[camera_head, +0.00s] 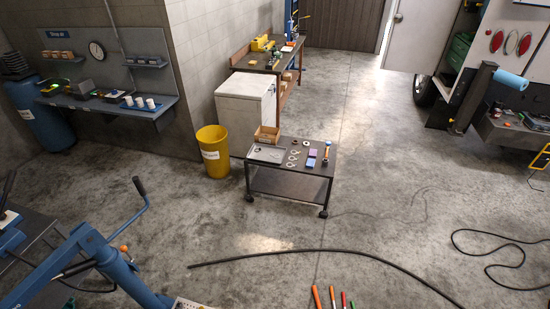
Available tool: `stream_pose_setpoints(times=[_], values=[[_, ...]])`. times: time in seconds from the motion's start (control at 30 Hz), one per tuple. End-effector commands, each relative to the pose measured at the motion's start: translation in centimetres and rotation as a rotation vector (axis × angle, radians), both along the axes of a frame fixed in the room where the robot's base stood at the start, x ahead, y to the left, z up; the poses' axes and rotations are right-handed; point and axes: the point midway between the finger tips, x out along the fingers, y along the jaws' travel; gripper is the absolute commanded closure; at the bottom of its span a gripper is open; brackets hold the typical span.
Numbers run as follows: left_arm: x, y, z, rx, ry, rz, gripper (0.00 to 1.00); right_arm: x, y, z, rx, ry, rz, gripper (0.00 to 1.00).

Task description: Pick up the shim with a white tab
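A low dark wheeled cart (262,176) stands mid-floor, far from me. Several small pale ring-shaped parts (293,155) lie in a column on its top, left of the middle. They may be shims, but they are too small to tell whether any has a white tab. A grey tray (266,154) lies on the cart's left side, with a small dark item in it that I cannot make out. Neither of my grippers is in view.
A cardboard box (267,135) and small blue and orange items are on the cart. A yellow bin (213,151) stands left of it. A blue cranked device (90,248) fills the lower left. A dark hose (330,252) crosses otherwise clear floor; several coloured handles (332,297) show below.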

Motion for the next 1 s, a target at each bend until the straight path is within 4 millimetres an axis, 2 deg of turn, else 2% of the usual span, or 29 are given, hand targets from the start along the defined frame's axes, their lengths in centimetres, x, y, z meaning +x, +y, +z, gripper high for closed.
stream_pose_setpoints(times=[0.43,0.77,1.0], values=[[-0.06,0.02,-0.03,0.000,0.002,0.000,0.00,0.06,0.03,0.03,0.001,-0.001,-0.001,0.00],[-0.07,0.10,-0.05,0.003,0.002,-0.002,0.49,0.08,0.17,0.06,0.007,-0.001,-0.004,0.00],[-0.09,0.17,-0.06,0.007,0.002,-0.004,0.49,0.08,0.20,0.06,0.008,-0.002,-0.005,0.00]])
